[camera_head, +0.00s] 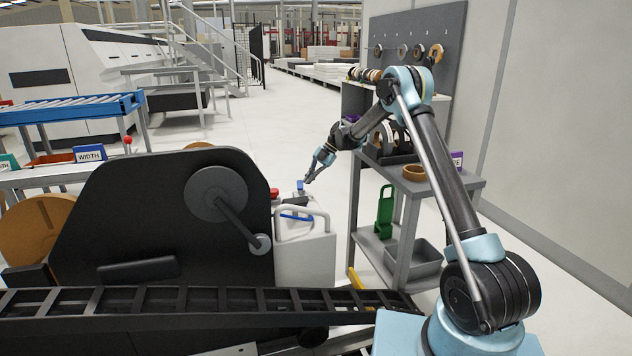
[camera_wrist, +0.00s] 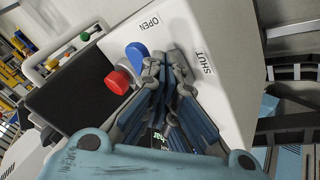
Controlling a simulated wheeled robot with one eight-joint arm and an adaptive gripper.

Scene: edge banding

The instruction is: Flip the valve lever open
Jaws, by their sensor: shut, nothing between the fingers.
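The valve lever (camera_wrist: 137,52) is a short blue piece on a white housing (camera_wrist: 215,35) in the wrist view, partly hidden by my fingers. It lies near the OPEN label (camera_wrist: 148,23); the SHUT label (camera_wrist: 203,63) is on the other side of my fingertips. My gripper (camera_wrist: 162,62) is shut and empty, its tips right beside the lever; contact cannot be told. A red knob (camera_wrist: 117,82) sits beside the lever. In the head view my gripper (camera_head: 308,180) points down-left at the small blue lever (camera_head: 300,186) on top of the white unit (camera_head: 306,262).
A large black machine panel (camera_head: 150,225) with a crank stands left of the white unit, which has a raised loop handle (camera_head: 303,213). A grey shelf cart (camera_head: 440,183) with rolls and bins stands at the right. A black track (camera_head: 200,300) crosses in front.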

